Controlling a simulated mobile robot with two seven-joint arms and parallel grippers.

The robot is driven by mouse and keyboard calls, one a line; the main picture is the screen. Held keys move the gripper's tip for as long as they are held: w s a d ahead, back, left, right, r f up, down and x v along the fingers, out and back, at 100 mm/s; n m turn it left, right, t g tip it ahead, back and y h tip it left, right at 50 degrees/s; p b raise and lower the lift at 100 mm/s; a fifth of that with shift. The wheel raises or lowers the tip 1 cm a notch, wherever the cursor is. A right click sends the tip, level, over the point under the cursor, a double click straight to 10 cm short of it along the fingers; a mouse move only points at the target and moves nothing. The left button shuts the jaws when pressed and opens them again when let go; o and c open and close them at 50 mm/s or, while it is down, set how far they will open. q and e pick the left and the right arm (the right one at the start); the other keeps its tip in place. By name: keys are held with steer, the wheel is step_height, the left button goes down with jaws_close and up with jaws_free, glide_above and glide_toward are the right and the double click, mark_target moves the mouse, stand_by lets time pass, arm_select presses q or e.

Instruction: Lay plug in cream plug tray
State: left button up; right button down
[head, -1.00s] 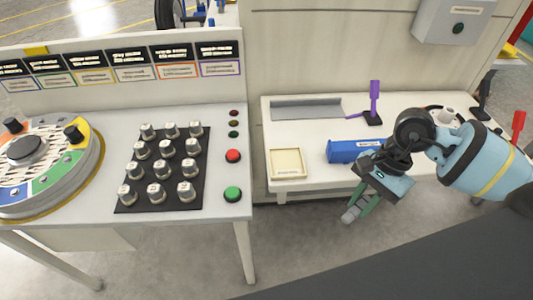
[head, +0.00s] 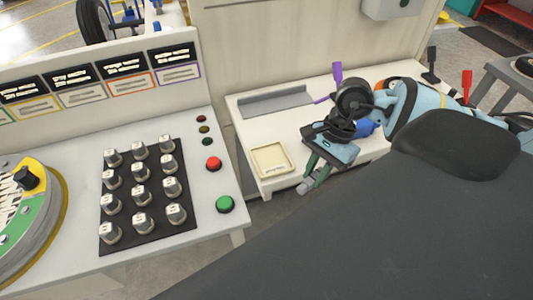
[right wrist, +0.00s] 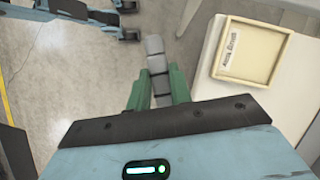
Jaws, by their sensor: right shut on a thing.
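The plug (head: 305,187) is a small grey stepped piece; it also shows in the right wrist view (right wrist: 155,56). My right gripper (head: 315,178) is shut on it, with the green fingers on either side in the right wrist view (right wrist: 158,88). The plug sticks out past the fingertips, over the floor in front of the white table. The cream plug tray (head: 271,159) is a shallow square tray near the table's front left corner. It looks empty apart from a small label, and lies to the right of the plug in the right wrist view (right wrist: 252,55). My left gripper is not in view.
The white table (head: 307,122) also bears a grey angled strip (head: 276,101), a purple lever (head: 337,75) and a blue item (head: 365,128) partly behind my arm. A console (head: 218,150) with knobs and red and green buttons stands left of the table.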

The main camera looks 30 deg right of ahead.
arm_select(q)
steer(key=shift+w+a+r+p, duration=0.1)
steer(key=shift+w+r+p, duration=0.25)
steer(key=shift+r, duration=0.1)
arm_select(e)
glide_above(268, 157)
steer(key=d, duration=0.2)
steer(key=shift+s+a+f, duration=0.15)
steer(key=shift+f, duration=0.2)
steer(key=shift+s+a+f, duration=0.1)
steer(key=shift+f, duration=0.25)
steer(key=shift+w+f, duration=0.15)
steer(key=shift+w, duration=0.2)
step_height(268, 157, down, 3)
steer(key=shift+r+p, duration=0.1)
steer(key=shift+p, duration=0.2)
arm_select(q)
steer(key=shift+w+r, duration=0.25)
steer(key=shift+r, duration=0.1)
arm_select(e)
steer(key=shift+f, duration=0.25)
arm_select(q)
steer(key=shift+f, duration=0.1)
arm_select(e)
steer(key=shift+f, duration=0.2)
steer(key=c, duration=1.3)
jaws_free()
steer(key=shift+o, duration=0.2)
